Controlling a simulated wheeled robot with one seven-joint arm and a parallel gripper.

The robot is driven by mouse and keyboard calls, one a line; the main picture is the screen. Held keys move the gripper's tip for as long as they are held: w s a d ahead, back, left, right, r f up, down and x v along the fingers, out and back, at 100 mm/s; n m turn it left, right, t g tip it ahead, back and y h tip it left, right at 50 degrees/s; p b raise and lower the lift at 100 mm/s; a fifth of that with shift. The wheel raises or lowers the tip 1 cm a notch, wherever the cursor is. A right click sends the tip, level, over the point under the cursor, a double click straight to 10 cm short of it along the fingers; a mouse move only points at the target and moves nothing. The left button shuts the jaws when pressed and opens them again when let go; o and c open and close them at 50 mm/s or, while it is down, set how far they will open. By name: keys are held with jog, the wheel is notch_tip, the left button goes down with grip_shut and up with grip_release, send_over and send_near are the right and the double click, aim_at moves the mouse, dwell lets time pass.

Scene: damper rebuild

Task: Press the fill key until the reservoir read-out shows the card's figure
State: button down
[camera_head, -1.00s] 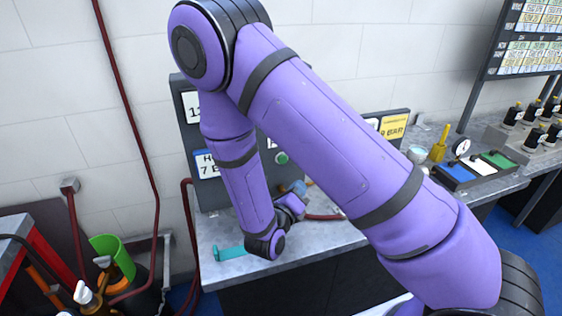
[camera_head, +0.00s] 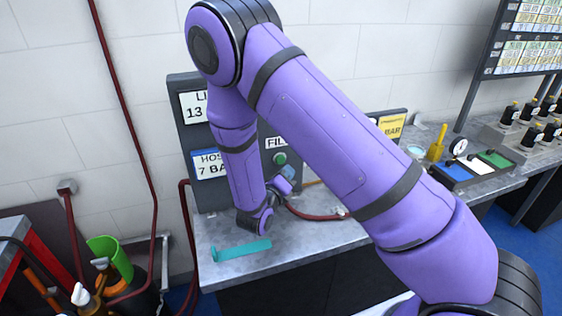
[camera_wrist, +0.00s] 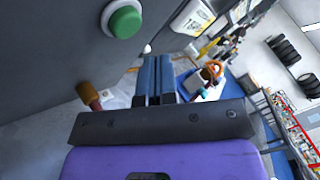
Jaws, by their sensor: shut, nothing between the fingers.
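The green fill key (camera_head: 280,158) is a round button in a pale ring on the grey panel (camera_head: 183,140), under a partly covered label reading "FIL". It also shows in the wrist view (camera_wrist: 125,20), above and left of my fingertips. My gripper (camera_head: 284,186) is shut and empty, just below the key and apart from it; its blue fingers (camera_wrist: 154,72) lie together in the wrist view. A white plate (camera_head: 194,108) starting "LI" and "13" is partly hidden by my arm. A yellow card (camera_head: 391,126) ends in "BAR"; its figure is not legible.
A blue-and-white plate (camera_head: 207,165) reads "HOS" and "7 BA", cut off by my arm. A teal tool (camera_head: 241,251) lies on the bench near its front edge. A dark red hose (camera_head: 312,214) runs along the panel's foot, with a brass-coloured fitting (camera_wrist: 90,96) below the key.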

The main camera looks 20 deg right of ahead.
jog(key=shift+w, duration=0.75)
dwell(1.6)
jog(key=shift+w, duration=0.4)
jog(key=shift+w, duration=0.5)
dwell(0.7)
jog(key=shift+s, duration=0.15)
dwell(1.6)
jog(key=shift+s, duration=0.75)
jog(key=shift+s, duration=2.55)
